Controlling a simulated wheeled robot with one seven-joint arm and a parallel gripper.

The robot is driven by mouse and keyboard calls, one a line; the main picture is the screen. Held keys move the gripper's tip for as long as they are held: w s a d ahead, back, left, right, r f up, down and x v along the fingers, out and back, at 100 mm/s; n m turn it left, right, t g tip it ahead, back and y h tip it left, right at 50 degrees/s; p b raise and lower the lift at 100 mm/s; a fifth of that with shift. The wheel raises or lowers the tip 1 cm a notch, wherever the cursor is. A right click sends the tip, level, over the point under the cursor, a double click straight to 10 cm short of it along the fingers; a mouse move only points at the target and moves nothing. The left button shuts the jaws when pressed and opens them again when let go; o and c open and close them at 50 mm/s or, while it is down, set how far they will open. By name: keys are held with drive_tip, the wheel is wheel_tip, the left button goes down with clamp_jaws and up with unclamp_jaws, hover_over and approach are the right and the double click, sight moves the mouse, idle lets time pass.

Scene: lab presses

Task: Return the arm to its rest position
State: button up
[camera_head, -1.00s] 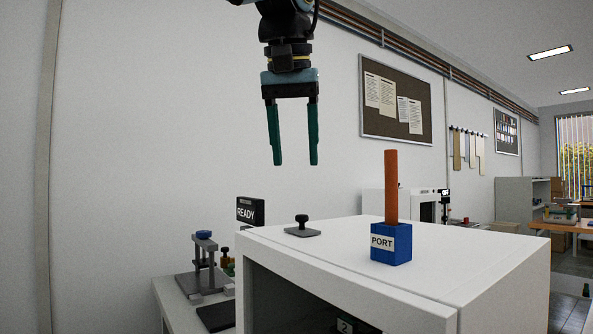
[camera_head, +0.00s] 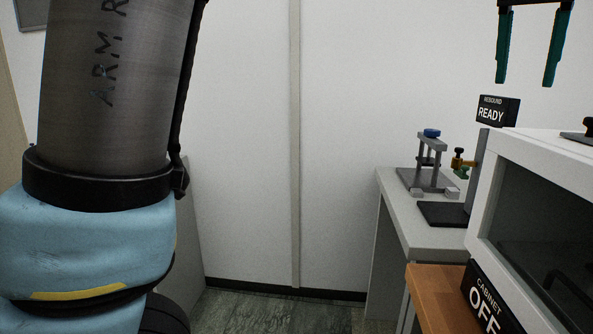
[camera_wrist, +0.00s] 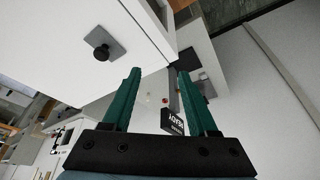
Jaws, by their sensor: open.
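My gripper (camera_head: 528,48) hangs at the top right of the head view, with its two green fingers pointing down. It is open, with nothing between the fingers, and it is in the air above and left of the white cabinet (camera_head: 545,150). My gripper also shows in the wrist view (camera_wrist: 158,92), its fingers spread apart. Part of my own arm (camera_head: 112,100) fills the left of the head view.
A black READY sign (camera_head: 492,110) stands beside the cabinet. A small press (camera_head: 431,160) stands on a side table (camera_head: 395,195). A CABINET OFF sign (camera_head: 485,300) is at lower right. A dark knob on a plate (camera_wrist: 101,51) sits on the cabinet top. The floor (camera_head: 280,312) between is clear.

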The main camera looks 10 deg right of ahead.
drive_tip(key=w+a+f+n+y+p, duration=0.15)
drive_tip(key=w+a+f+n, duration=0.35)
drive_tip(key=w+a+f, duration=1.5)
drive_tip(key=s+a+f+n, duration=0.1)
drive_tip(key=a+f, duration=0.3)
drive_tip(key=a, duration=0.4)
drive_tip(key=s+a+f+n+y, duration=0.1)
drive_tip(key=s+a+f+n, duration=0.1)
drive_tip(key=a, duration=0.7)
drive_tip(key=s+a+f+n, duration=0.2)
drive_tip(key=s+a+f, duration=0.1)
drive_tip(key=a+f, duration=0.4)
drive_tip(key=shift+s+a+g, duration=0.2)
drive_tip(key=shift+a+g, duration=0.2)
drive_tip(key=shift+a, duration=0.75)
drive_tip(key=shift+f+y, duration=0.1)
drive_tip(key=shift+y, duration=0.15)
